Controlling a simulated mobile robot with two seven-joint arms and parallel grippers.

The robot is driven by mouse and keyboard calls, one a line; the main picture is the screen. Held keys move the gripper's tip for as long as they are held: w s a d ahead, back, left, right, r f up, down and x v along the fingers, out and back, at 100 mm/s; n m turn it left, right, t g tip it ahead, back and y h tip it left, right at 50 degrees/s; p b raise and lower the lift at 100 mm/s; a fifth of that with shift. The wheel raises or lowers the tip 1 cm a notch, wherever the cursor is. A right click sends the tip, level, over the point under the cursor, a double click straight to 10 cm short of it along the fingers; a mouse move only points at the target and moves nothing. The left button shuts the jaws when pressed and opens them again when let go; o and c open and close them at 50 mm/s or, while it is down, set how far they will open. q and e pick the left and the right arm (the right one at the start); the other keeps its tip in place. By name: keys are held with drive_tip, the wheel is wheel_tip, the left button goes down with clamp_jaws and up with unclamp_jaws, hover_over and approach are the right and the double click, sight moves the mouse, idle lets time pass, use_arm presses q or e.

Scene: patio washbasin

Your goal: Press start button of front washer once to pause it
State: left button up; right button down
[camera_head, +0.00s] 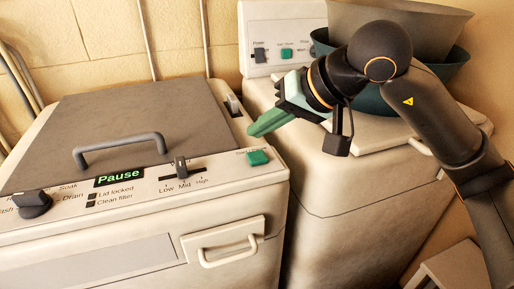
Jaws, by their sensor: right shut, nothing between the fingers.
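The front washer (150,215) stands at the left with its grey lid closed. Its green start button (258,158) is at the right end of the control panel. A small display (119,177) on the panel reads "Pause" in green letters. My right gripper (252,132) is shut and empty. Its green fingertips are a little above and behind the start button, and a gap shows between them and the button. My left gripper is not in view.
A second washer (330,190) stands behind at the right, with its own panel and green button (286,53). Stacked basins (395,25) sit on top of it. The front washer's panel also carries a dark knob (33,204) and a slider (181,167).

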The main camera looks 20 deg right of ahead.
drive_tip(key=shift+r+p, duration=0.65)
drive_tip(key=shift+r, duration=0.65)
drive_tip(key=shift+f, duration=0.1)
